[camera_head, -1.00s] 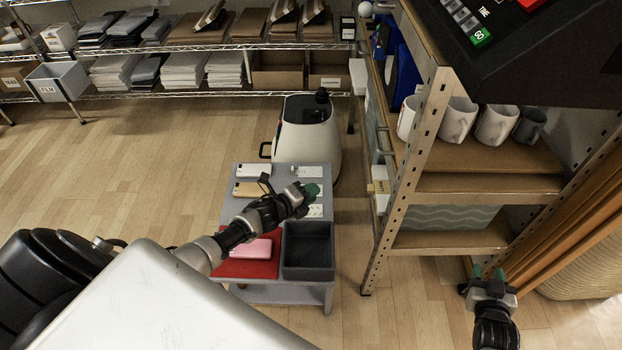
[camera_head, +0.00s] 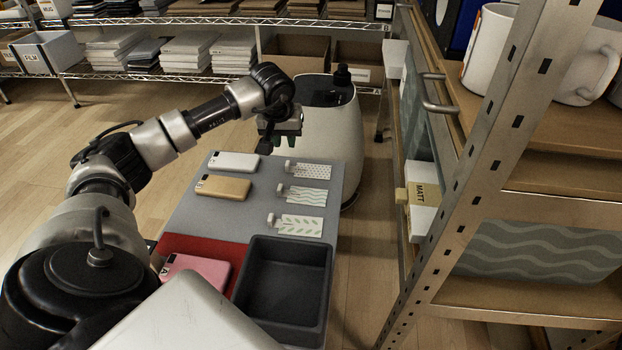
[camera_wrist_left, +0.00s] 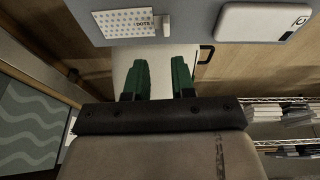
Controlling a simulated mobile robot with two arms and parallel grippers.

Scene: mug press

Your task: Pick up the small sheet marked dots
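The small sheet marked dots (camera_head: 309,171) is white with a dotted pattern and a tab at its left end. It lies flat at the far right of the grey table (camera_head: 215,222). In the left wrist view the sheet (camera_wrist_left: 124,23) shows near the top, its DOTS label readable beside the tab. My left gripper (camera_head: 279,143) is above the table's far edge, slightly beyond and left of the sheet. In the left wrist view its green fingers (camera_wrist_left: 159,80) are apart with nothing between them. My right gripper is out of view.
Sheets with waves (camera_head: 307,196) and leaves (camera_head: 300,225) lie nearer. White (camera_head: 234,162), tan (camera_head: 223,187) and pink (camera_head: 198,270) phone cases lie left, the pink on a red mat. A dark tray (camera_head: 283,285) stands in front. A metal-framed shelf (camera_head: 478,180) rises right.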

